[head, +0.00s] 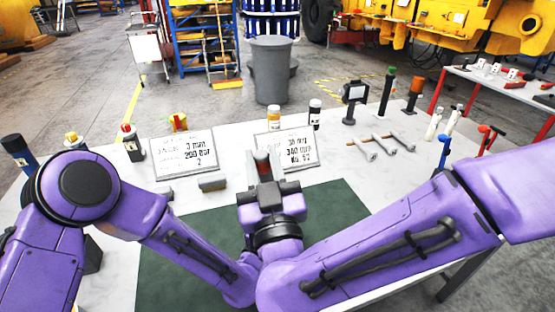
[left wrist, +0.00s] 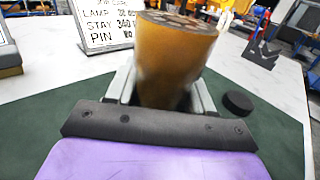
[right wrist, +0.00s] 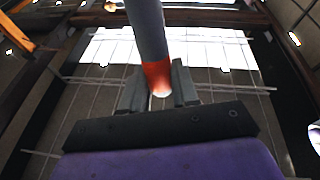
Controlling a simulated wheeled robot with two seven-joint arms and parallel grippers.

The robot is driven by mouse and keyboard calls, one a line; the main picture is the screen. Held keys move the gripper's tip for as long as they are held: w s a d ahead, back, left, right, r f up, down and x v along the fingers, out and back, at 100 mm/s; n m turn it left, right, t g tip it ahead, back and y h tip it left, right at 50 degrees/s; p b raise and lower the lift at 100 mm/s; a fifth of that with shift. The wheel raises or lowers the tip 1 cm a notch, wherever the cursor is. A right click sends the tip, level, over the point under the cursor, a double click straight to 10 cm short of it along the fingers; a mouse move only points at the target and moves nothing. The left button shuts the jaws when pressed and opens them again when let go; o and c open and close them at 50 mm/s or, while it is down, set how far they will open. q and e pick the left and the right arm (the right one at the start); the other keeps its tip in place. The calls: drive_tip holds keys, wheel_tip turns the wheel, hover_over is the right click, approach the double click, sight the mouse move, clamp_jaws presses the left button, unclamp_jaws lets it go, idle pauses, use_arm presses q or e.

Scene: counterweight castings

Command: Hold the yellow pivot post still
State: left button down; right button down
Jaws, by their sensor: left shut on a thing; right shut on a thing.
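A yellow-brown post (left wrist: 170,62) with a dark speckled top stands between the fingers of my left gripper (left wrist: 160,92), which is shut on it in the left wrist view. In the head view I cannot make out the left gripper or this post; my right arm covers that place. My right gripper (head: 262,178) is over the middle of the table. In the right wrist view my right gripper (right wrist: 158,88) is shut on a grey rod (right wrist: 147,30) with an orange-red end (right wrist: 158,75). The rod's far end runs out of that view.
A dark green mat (head: 335,205) covers the front middle of the white table. Two sign boards (head: 185,153) (head: 287,147) and small dark blocks (head: 212,183) stand behind it. A black disc (left wrist: 238,103) lies beside the post.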

drive_tip(key=shift+s+a, duration=0.15)
drive_tip(key=shift+a, duration=0.3)
drive_tip(key=shift+w+a, duration=0.15)
drive_tip(key=shift+w, duration=0.35)
drive_tip(key=shift+w+d, duration=0.55)
drive_tip(key=shift+d, duration=2.35)
drive_tip(key=shift+s+a, duration=0.2)
drive_tip(key=shift+a, duration=0.8)
drive_tip(key=shift+s+a, duration=0.2)
drive_tip(key=shift+a, duration=0.8)
drive_tip(key=shift+s+a, duration=0.2)
drive_tip(key=shift+a, duration=0.8)
drive_tip(key=shift+r, duration=3.25)
